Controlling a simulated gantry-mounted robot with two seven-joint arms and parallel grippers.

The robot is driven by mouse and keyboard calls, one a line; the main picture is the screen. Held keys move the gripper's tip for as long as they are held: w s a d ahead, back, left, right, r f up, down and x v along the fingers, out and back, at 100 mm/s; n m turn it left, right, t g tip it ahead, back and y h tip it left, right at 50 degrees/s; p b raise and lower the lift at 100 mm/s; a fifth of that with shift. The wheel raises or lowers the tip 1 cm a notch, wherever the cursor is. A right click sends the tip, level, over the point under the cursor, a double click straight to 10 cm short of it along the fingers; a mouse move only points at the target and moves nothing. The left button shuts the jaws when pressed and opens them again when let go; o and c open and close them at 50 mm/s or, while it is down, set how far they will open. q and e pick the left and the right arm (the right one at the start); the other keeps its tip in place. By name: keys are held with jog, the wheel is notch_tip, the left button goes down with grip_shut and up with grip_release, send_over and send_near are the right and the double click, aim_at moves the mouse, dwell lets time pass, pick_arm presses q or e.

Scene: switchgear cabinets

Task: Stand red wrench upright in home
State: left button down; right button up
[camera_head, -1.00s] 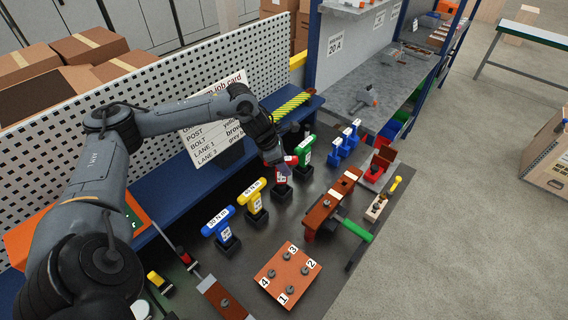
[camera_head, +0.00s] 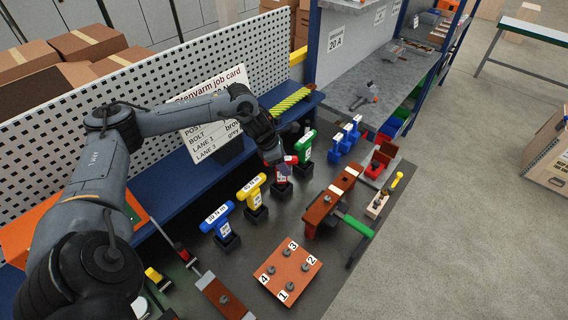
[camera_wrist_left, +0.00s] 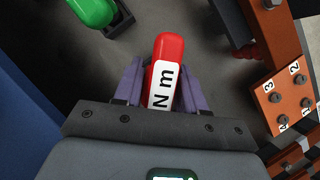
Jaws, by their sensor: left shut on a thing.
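The red wrench (camera_head: 291,160) stands upright at its black home block (camera_head: 282,189), in the row between the yellow wrench (camera_head: 252,188) and the green wrench (camera_head: 306,146). My left gripper (camera_head: 280,164) is shut on the red wrench near its top. In the left wrist view the purple fingers hold both sides of the red handle (camera_wrist_left: 169,48), which carries a white label reading "N m". The wrench's foot is partly hidden, so I cannot tell how fully it is seated. My right gripper is not in view.
A blue wrench (camera_head: 217,218) stands at the row's left end. An orange numbered plate (camera_head: 287,272) lies in front. A brown fixture with a green handle (camera_head: 357,226) stands right of the row.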

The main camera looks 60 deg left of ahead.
pick_arm(q)
jog(key=shift+r, duration=0.1)
jog(key=c, duration=0.6)
grip_release()
jog(key=shift+o, duration=0.2)
jog(key=v, duration=1)
jog(key=shift+s+r, duration=0.15)
jog(key=shift+r, duration=0.2)
